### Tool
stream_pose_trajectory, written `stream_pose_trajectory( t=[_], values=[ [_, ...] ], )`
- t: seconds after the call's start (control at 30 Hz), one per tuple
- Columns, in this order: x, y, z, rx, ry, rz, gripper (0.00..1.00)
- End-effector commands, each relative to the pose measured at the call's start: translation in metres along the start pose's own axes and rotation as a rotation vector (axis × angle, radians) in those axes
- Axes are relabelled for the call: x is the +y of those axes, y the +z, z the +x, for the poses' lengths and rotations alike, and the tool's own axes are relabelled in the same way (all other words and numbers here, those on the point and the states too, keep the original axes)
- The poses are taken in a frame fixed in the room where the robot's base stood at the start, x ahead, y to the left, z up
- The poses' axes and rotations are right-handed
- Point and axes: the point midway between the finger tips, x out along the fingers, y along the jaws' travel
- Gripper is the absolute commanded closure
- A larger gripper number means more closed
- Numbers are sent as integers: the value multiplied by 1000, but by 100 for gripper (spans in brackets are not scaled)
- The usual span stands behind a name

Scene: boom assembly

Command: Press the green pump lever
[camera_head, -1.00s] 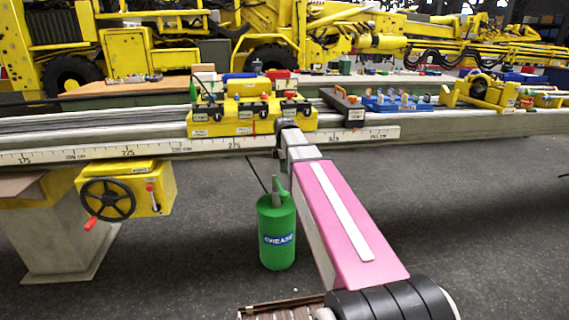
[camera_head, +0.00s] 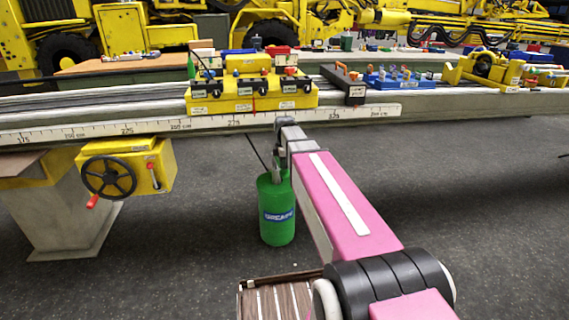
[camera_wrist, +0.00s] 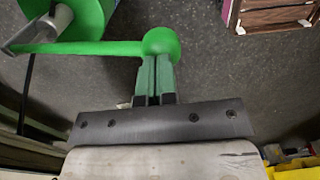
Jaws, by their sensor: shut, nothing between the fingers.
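The green grease pump (camera_head: 277,212) stands upright on the floor in front of the beam; part of its body (camera_wrist: 85,18) shows at the top left of the wrist view. Its green lever (camera_wrist: 95,48) runs across the wrist view and ends in a round green knob (camera_wrist: 160,42). My gripper (camera_wrist: 156,68) is shut and empty, with its fingertips right at the knob's lower edge in that view. Whether they touch it I cannot tell. In the head view my gripper (camera_head: 281,152) is just above the pump's top, and the lever is mostly hidden there.
The long beam (camera_head: 130,127) with a ruler strip runs behind the pump. A yellow box with a black handwheel (camera_head: 109,177) hangs at left. A wooden crate (camera_head: 275,298) stands in front of the pump. Open floor (camera_head: 480,210) lies to the right.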

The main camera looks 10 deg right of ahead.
Motion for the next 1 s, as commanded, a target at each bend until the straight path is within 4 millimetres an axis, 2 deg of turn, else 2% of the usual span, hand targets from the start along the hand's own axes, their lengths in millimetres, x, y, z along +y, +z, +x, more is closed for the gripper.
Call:
stream_pose_trajectory(
  t=[0.17, 0.27, 0.5, 0.8, 1.0],
  values=[
    [-1, 0, 2, 0, 5, 0, 100],
    [-6, 0, 11, 0, 25, 0, 100],
    [-19, 0, 48, 0, 105, 0, 100],
    [-28, 0, 97, 0, 107, 0, 100],
    [-30, 0, 115, 0, 103, 0, 100]
  ],
)
